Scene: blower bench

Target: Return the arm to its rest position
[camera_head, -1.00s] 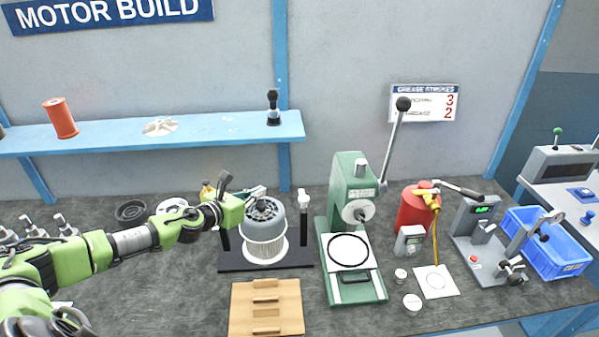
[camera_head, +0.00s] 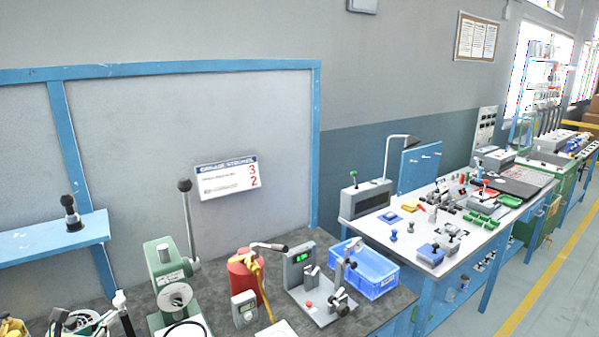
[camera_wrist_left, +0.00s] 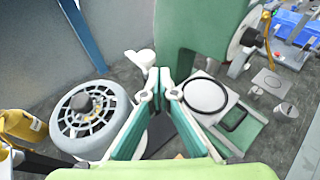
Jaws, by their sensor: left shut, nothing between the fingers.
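My left gripper (camera_wrist_left: 160,88) is shut and empty in the left wrist view, its two teal-green fingers pressed close together. A grey finned motor housing (camera_wrist_left: 92,118) with a dark central knob sits just left of the fingers. A green arbor press (camera_wrist_left: 208,38) stands just beyond and to the right. In the head view, only part of the left gripper (camera_head: 59,318) shows at the bottom left edge, by the motor housing (camera_head: 88,321). The rest of the left arm is outside the head view. My right gripper is in neither view.
The press (camera_head: 166,268) with its tall lever, a red grease canister (camera_head: 243,278), a grey gauge stand (camera_head: 301,268) and a blue bin (camera_head: 371,277) line the bench. A blue shelf (camera_head: 35,241) hangs at left. A white-topped bench (camera_head: 408,235) stands at right.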

